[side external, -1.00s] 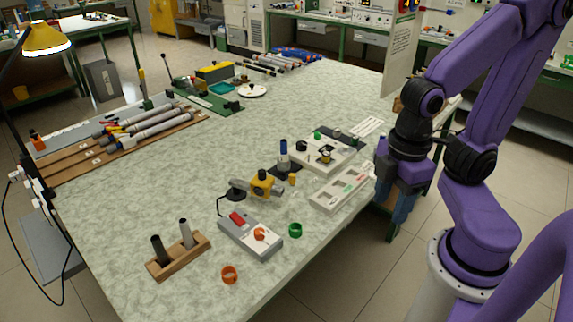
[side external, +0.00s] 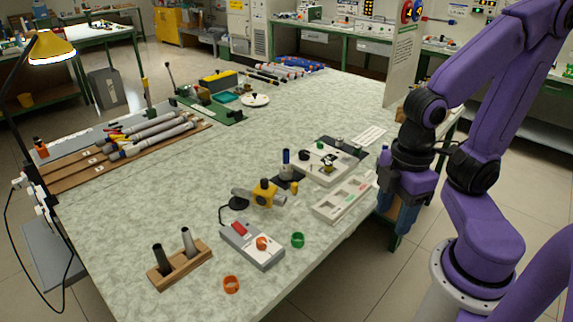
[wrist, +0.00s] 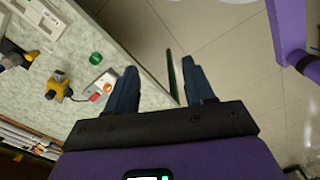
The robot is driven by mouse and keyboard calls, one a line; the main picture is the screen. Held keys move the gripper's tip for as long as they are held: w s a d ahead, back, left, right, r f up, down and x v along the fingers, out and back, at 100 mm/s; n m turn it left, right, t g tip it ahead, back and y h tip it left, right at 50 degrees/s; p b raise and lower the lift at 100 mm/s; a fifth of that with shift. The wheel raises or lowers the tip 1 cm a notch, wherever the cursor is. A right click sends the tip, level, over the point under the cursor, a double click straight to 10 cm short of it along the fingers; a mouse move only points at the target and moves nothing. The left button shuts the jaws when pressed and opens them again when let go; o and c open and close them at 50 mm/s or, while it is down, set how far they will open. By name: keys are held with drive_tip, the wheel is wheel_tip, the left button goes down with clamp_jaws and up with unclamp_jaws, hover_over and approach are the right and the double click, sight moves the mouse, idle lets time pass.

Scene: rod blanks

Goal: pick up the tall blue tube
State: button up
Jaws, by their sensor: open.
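A blue tube (side external: 286,156) stands upright near the middle right of the bench in the side view, with a grey lower part on a dark pad. It is the only upright blue tube I see there. My gripper (side external: 400,222) hangs at the right edge of the bench, well to the right of the tube and apart from it. In the wrist view my gripper (wrist: 160,88) is open, with nothing between its two dark blue fingers. They point past the bench edge over the floor. I cannot clearly make out the tube in the wrist view.
A pale compartment tray (side external: 343,195) and a white fixture board (side external: 327,165) lie between tube and gripper. A yellow clamp (side external: 264,193), grey box (side external: 252,245), green ring (side external: 298,240), orange ring (side external: 231,284) and wooden block (side external: 180,264) stand nearer the front. The bench centre is clear.

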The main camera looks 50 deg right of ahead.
drive_tip(key=w+a+f+m+t+y, duration=0.1)
drive_tip(key=w+a+f+m+t, duration=0.15)
drive_tip(key=w, duration=0.55)
drive_tip(key=w+a+f+m+t+y, duration=0.1)
drive_tip(key=w+a+f+m+y, duration=0.2)
drive_tip(key=w, duration=0.5)
drive_tip(key=m+t+h, duration=0.9)
drive_tip(key=m, duration=0.2)
approach(288, 157)
drive_tip(key=x, duration=0.7)
drive_tip(key=shift+w, duration=0.2)
drive_tip(key=shift+r+x, duration=0.2)
drive_tip(key=shift+x, duration=2.6)
drive_tip(key=shift+d, duration=0.1)
